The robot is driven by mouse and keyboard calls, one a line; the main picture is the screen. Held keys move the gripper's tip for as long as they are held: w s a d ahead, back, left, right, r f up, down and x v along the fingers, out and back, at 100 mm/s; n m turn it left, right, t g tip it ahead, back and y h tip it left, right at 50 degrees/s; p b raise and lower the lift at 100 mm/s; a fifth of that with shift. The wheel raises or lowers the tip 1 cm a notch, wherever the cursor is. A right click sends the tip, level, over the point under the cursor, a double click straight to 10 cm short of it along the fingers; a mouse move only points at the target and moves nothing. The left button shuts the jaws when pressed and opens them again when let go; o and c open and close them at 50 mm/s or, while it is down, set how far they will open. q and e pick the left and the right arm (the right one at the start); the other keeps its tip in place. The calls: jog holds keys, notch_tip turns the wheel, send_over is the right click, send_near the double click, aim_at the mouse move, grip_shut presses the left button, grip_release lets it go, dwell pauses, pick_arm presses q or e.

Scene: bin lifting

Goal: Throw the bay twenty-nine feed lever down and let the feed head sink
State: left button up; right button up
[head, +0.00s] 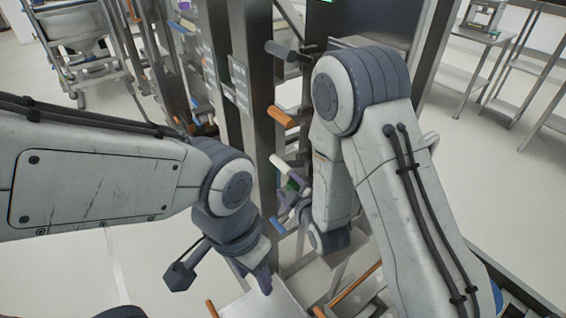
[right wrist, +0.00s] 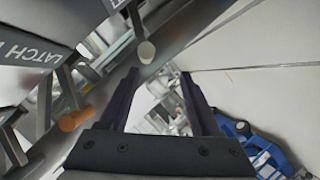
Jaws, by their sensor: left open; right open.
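A steel post carries several lever handles in the head view: a dark grey one (head: 281,51), an orange one (head: 283,117), a white one (head: 286,162) and a blue one (head: 278,227). I cannot read which is the bay twenty-nine feed lever. My right gripper (head: 287,196) is near the post, just below the white handle and partly behind my arm. In the right wrist view it (right wrist: 160,95) is open and empty, with a pale knob (right wrist: 146,51) beyond its fingers and an orange knob (right wrist: 76,119) to the left. My left gripper (head: 262,278) is open, low, pointing down. I cannot make out the feed head.
Dark plates with the word "LATCH" (right wrist: 42,50) show in the right wrist view. A blue object (right wrist: 262,150) is at lower right there. Steel shelving (head: 520,70) stands at the right of the head view, and a wheeled cart (head: 80,45) at upper left. Pale floor lies between.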

aim_at(282, 167)
jog(key=shift+n+t, duration=0.4)
jog(key=shift+t, duration=0.4)
jog(key=p+x, duration=0.1)
jog(key=x, duration=0.2)
jog(key=d+p+x, duration=0.1)
jog(key=x, duration=0.2)
jog(key=p+x, duration=0.1)
jog(key=x, duration=0.2)
jog(key=shift+w+d+r, duration=0.2)
jog(key=shift+w+r, duration=0.05)
jog(key=shift+w, duration=0.05)
jog(key=shift+w+a+f, duration=0.2)
jog(key=shift+w+a, duration=0.05)
jog(key=shift+w, duration=0.35)
grip_shut()
